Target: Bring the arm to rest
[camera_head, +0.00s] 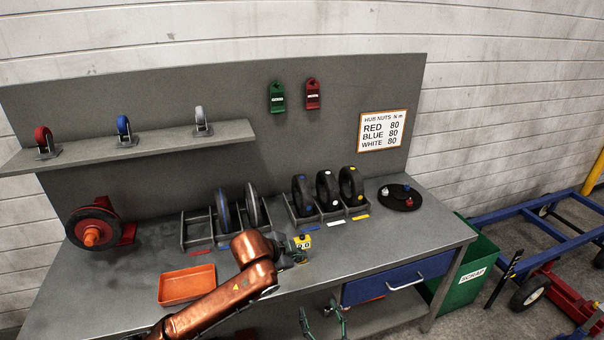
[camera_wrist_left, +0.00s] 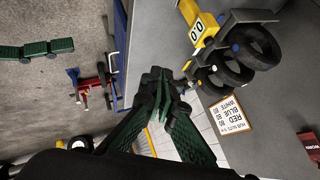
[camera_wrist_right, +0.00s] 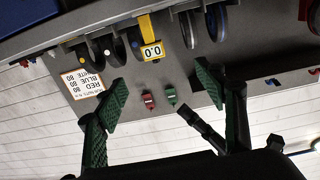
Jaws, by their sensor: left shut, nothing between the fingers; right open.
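My left gripper (camera_head: 292,251) is at the end of the copper arm, over the front middle of the bench. Its fingers are shut with nothing between them in the left wrist view (camera_wrist_left: 164,92). A yellow device (camera_head: 303,242) with a numeric display is close beside it in the head view; I cannot tell whether they touch. My right gripper (camera_head: 324,319) is lower, in front of the bench edge. Its green fingers are spread and empty in the right wrist view (camera_wrist_right: 162,82). Most of the right arm is out of the head view.
The grey bench (camera_head: 350,240) carries racks of wheels, an orange tray (camera_head: 187,284), a red hub fixture (camera_head: 95,228) and a round black plate (camera_head: 400,197). A blue drawer (camera_head: 400,280) is below. A green scrap bin (camera_head: 465,275) and blue cart (camera_head: 540,225) stand at right.

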